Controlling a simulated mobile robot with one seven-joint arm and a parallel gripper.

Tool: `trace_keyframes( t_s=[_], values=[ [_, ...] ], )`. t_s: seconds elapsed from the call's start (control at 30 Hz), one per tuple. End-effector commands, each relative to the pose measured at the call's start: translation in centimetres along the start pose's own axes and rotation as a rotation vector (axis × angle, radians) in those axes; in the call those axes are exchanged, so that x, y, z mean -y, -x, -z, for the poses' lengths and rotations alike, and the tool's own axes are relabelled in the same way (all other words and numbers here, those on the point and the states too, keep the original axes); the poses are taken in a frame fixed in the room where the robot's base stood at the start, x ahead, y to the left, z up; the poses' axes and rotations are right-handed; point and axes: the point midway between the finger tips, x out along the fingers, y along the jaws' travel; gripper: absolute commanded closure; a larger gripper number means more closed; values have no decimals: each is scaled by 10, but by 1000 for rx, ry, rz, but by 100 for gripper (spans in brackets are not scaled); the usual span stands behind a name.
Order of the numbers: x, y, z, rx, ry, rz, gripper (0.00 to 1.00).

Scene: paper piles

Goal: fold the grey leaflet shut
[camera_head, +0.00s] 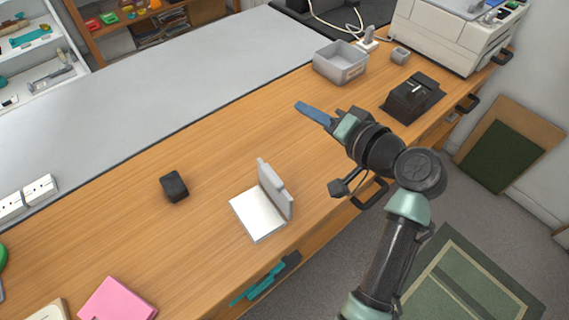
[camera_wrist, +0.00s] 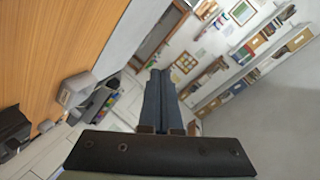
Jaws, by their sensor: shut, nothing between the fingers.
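The grey leaflet (camera_head: 275,190) stands partly open on the wooden desk in the head view. One white panel (camera_head: 258,214) lies flat on the desk, and the grey cover stands up along its right side. My gripper (camera_head: 300,106) is up and to the right of the leaflet, apart from it, with its blue fingers pointing left in the head view. The fingers (camera_wrist: 158,75) also show in the wrist view, closed together with nothing between them. The leaflet is not in the wrist view.
A black block (camera_head: 174,186) sits left of the leaflet. A pink pad (camera_head: 117,300) lies at the lower left. A grey bin (camera_head: 341,64), a black tape dispenser (camera_head: 413,97) and a printer (camera_head: 452,35) stand at the upper right. The desk's middle is clear.

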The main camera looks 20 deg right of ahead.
Motion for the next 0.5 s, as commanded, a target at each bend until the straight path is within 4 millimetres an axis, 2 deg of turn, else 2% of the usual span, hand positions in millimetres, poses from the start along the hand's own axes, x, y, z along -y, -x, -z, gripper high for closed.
trace_keyframes(
  t_s=[0.03, 0.1, 0.2, 0.3, 0.37, 0.5],
  values=[
    [-53, 9, -27, 44, -135, 26, 100],
    [-90, 27, -52, 87, -290, 94, 100],
    [-123, 52, -76, 109, -453, 195, 100],
    [-139, 70, -88, 109, -546, 272, 100],
    [-143, 77, -92, 107, -574, 300, 100],
    [-140, 74, -93, 108, -591, 321, 100]
  ],
)
